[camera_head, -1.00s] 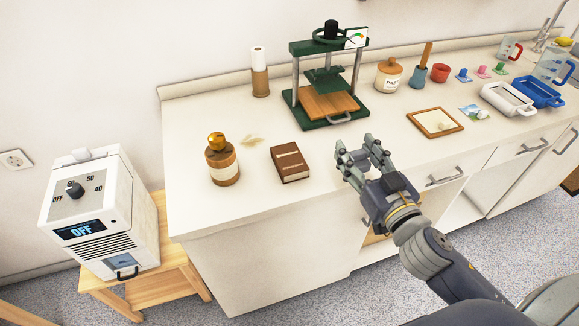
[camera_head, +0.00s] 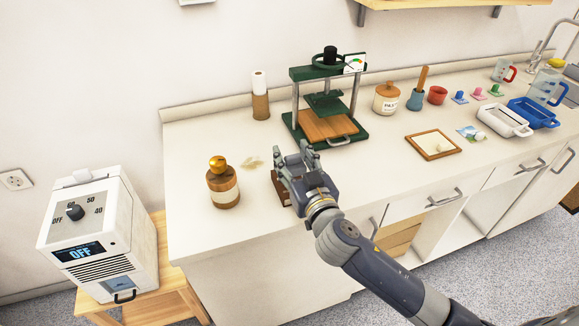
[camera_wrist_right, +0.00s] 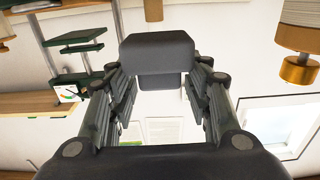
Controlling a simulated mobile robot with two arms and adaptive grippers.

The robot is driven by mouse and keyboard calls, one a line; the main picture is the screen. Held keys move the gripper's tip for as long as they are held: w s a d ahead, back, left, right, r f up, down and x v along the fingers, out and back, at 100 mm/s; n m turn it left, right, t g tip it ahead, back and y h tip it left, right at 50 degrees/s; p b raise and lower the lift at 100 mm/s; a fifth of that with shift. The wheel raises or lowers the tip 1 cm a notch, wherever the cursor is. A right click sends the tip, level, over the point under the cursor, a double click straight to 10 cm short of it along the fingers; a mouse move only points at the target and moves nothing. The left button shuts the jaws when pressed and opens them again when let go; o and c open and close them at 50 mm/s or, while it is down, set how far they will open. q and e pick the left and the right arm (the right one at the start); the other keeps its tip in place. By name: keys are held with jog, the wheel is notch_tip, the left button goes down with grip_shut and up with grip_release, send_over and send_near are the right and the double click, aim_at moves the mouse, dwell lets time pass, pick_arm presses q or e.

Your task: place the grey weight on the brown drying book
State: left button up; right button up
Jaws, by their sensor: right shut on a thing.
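The brown drying book (camera_head: 280,190) lies on the white counter, mostly hidden behind my right gripper in the head view. My right gripper (camera_head: 292,160) is over the book's area, apart from the counter as far as I can tell. In the right wrist view, a dark grey block, the grey weight (camera_wrist_right: 157,52), sits between the fingers of my right gripper (camera_wrist_right: 160,85), which are shut on it. My left gripper is not in view.
A framed board (camera_head: 433,145) lies to the right. The counter (camera_head: 190,140) is clear at the left.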

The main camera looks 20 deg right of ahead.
aim_at(294, 175)
jog(key=shift+w+a, duration=0.35)
notch_tip(294, 175, down, 4)
jog(key=b, duration=0.3)
jog(key=shift+r, duration=0.2)
jog(key=shift+r, duration=0.1)
jog(key=o, duration=1.4)
jog(key=shift+f, duration=0.2)
jog(key=shift+r, duration=0.1)
